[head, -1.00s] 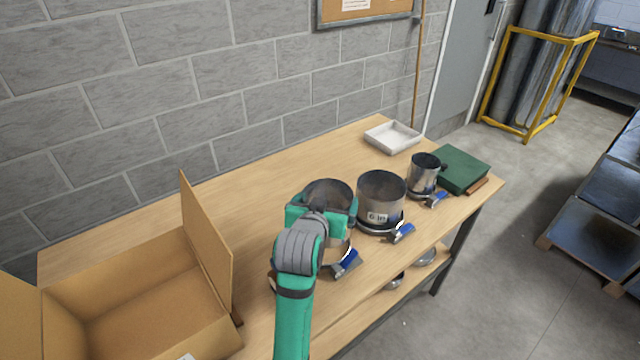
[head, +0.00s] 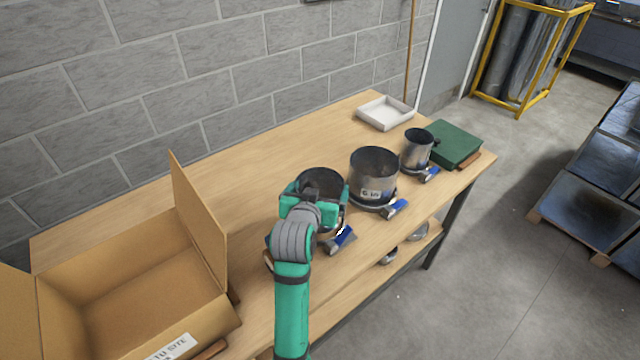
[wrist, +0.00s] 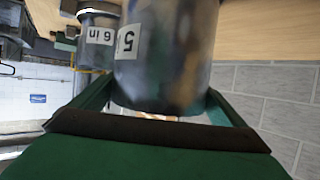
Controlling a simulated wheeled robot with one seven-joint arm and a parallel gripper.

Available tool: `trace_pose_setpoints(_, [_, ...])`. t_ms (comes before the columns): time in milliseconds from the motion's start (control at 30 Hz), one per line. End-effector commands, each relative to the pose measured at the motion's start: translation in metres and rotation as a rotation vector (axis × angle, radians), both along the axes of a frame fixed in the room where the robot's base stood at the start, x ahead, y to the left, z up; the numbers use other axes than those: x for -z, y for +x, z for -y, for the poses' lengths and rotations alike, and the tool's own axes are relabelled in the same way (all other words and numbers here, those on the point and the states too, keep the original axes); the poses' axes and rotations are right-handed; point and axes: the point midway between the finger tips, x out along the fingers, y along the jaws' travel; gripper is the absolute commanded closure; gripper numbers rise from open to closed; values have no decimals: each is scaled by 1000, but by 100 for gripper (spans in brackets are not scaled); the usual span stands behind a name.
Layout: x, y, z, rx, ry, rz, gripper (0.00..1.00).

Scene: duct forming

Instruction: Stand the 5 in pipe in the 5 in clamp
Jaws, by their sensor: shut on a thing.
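My gripper (head: 316,200) is shut on the 5 in pipe (head: 322,181), a grey metal cylinder that stands about upright. In the wrist view the pipe (wrist: 165,50) fills the space between the fingers, with part of a white "5" label showing. The 5 in clamp (head: 341,239) is under the held pipe at the front of the bench. Its blue handle shows, but most of its ring is hidden by my gripper and arm. I cannot tell whether the pipe's lower edge is inside the ring.
The 6 in pipe (head: 373,172) stands in a blue-handled clamp just right of my gripper. A smaller pipe (head: 416,149) stands in another clamp farther right, beside a green box (head: 454,143). An open cardboard box (head: 150,290) is on the left, a white tray (head: 386,112) at the back.

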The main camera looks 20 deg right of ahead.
Motion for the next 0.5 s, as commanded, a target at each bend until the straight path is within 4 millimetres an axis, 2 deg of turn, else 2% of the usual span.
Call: trace_pose_setpoints(500, [29,0,1,1,0,0,33])
